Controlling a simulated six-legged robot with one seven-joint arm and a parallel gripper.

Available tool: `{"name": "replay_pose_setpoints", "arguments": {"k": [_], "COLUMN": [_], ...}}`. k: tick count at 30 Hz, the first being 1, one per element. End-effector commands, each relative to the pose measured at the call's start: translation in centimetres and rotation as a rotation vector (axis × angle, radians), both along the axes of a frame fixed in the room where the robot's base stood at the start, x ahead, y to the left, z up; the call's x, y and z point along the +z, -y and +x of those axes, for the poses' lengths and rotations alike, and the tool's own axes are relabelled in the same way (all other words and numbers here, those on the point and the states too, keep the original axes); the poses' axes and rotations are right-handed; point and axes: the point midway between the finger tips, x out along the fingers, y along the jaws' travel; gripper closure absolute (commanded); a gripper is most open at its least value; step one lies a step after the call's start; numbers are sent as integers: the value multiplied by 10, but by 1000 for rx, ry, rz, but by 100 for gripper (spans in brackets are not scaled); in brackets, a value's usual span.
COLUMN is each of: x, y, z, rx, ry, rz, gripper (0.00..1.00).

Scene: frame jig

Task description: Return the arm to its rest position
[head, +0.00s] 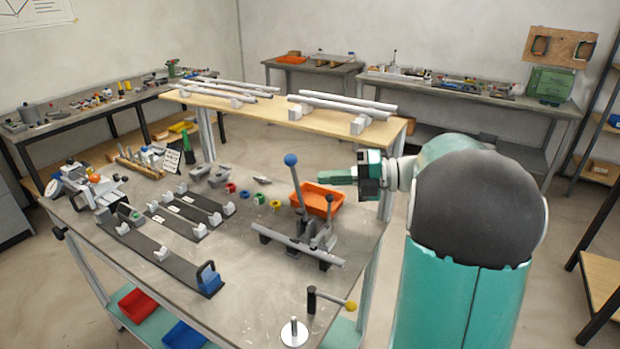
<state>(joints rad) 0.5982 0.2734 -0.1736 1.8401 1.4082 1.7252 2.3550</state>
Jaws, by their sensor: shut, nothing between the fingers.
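My arm rises at the right of the head view, teal with a large dark rounded joint cover. It is folded so that the forearm is mostly hidden behind that cover. My gripper (325,176) sticks out to the left of it, level, above the far right part of the workbench. Its green fingers are shut with nothing between them. The orange tray (318,199) appears just below the fingers, and the gripper looks clear of it. The lever press (297,205) with a blue knob stands to the left of the fingertips; the gap in depth is hard to tell.
The grey workbench (255,300) carries dark rail jigs (150,248), a tube on a clamp (297,243) and several coloured rings (260,199). A wooden shelf (275,117) with long tubes stands behind. A yellow-knobbed handle (332,302) sits at the bench's near right edge.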

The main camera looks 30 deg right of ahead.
Motion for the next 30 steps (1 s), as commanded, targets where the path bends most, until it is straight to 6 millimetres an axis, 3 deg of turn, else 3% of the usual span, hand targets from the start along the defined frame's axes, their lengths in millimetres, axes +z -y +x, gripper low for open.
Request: {"name": "replay_pose_setpoints", "arguments": {"k": [7, 11, 14, 20, 24, 30], "x": [1, 1, 1, -12, -28, -52], "y": [6, -3, -25, -98, -140, -170], "z": [-5, -7, -14, -51, -89, -142], "rx": [1, 18, 66, 311, 581, 1057], "ry": [1, 22, 82, 365, 652, 1127], "rz": [0, -38, -140, -560, -887, -1285], "gripper": [100, 100, 100, 100, 100, 100]}}
